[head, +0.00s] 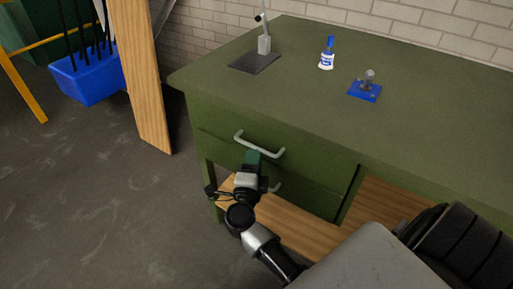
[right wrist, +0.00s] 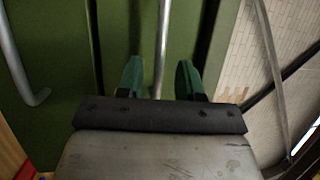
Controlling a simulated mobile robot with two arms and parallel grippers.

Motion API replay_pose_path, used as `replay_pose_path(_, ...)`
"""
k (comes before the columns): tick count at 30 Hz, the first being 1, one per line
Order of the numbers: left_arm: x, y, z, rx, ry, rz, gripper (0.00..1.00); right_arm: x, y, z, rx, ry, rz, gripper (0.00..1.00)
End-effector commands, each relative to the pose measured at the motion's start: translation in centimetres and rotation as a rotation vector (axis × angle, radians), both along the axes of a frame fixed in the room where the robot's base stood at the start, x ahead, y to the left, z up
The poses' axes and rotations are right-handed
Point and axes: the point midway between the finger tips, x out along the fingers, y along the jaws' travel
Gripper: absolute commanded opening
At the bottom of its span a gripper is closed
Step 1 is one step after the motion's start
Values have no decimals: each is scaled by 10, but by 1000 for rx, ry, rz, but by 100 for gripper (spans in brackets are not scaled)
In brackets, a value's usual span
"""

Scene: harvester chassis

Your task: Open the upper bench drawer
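The green bench (head: 430,130) has an upper drawer (head: 310,162) with a pale bar handle (head: 262,148). The drawer front looks flush with the bench, so it appears closed. My right gripper (head: 252,158) is at this handle, in front of its middle. In the right wrist view, the green fingers of my right gripper (right wrist: 160,78) are spread apart. The upper handle bar (right wrist: 162,45) runs between them, with a gap visible on each side. The lower drawer's handle (head: 275,187) is partly hidden behind my gripper; a handle (right wrist: 20,60) also shows at left in the wrist view. My left gripper is not visible.
On the bench top stand a small stand on a dark plate (head: 255,62), a blue-and-white bottle (head: 327,54) and a blue-based fixture (head: 366,91). A wooden board (head: 140,75) and a blue bin (head: 88,80) are at left. The floor (head: 90,190) before the bench is clear.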

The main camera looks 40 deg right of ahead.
Motion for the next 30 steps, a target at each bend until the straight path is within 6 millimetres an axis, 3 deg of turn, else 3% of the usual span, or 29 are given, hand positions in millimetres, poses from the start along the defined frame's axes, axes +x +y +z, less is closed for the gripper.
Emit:
replay_pose_path(7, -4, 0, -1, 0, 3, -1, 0, 26, -25, 6, -4, 1, 2, 36)
replay_pose_path(19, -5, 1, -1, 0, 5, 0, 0, 32, -32, 7, -2, 2, 2, 36)
replay_pose_path(27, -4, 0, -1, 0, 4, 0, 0, 32, -31, 7, -2, 2, 2, 0)
replay_pose_path(30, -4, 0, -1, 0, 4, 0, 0, 32, -31, 7, -1, 2, 2, 0)
